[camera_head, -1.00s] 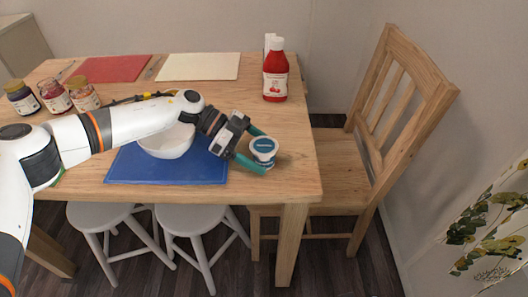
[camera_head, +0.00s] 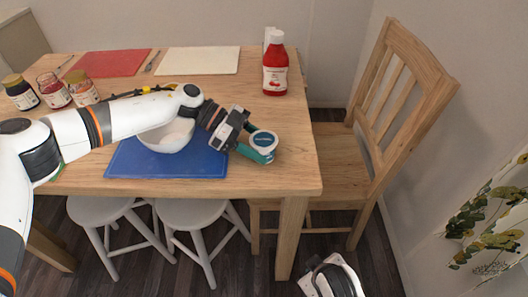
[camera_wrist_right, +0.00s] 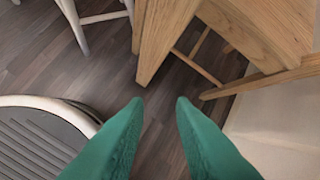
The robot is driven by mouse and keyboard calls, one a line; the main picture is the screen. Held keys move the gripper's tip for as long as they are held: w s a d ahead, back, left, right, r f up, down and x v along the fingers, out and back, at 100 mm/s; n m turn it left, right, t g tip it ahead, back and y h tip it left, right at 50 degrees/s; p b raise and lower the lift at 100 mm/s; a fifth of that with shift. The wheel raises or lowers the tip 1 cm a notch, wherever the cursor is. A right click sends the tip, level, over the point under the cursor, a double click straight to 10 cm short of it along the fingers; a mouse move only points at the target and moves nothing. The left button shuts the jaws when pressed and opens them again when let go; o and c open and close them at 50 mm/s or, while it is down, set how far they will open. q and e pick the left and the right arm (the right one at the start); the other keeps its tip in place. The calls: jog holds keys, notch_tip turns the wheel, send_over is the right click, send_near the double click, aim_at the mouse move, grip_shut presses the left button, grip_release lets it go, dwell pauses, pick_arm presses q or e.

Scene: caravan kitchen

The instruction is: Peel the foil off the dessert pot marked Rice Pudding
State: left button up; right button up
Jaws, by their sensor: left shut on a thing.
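A small white dessert pot with a blue-and-white lid (camera_head: 264,139) is on the table near its right front edge. Its label is too small to read. My left gripper (camera_head: 257,148) is shut on the pot, with its green fingers around the pot's side; the far finger is mostly hidden. My right gripper (camera_wrist_right: 158,101) is open and empty in the right wrist view, its green fingers apart above the floor. Part of my right arm shows at the bottom of the head view.
A white bowl (camera_head: 168,140) sits on a blue mat (camera_head: 185,168) left of the pot. A red bottle (camera_head: 275,72) stands behind. Several jars are at the left. A wooden chair (camera_head: 345,165) stands right of the table; stools are in front.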

jog(key=w+a+r+n+t, duration=0.2)
jog(key=w+a+r+n, duration=0.15)
jog(key=r, duration=0.45)
jog(key=w+a+r+n+t, duration=0.25)
jog(key=a+r, duration=0.25)
jog(key=r, duration=0.3)
jog(key=n+t+y, duration=0.1)
jog(key=n+t, duration=0.3)
jog(key=n, duration=0.2)
send_near(263, 150)
jog(key=s, duration=0.3)
jog(key=shift+d+r, duration=0.1)
jog(key=shift+r, duration=0.25)
jog(key=shift+x, duration=5.1)
jog(key=shift+d, duration=0.1)
jog(key=shift+c, duration=0.4)
grip_shut()
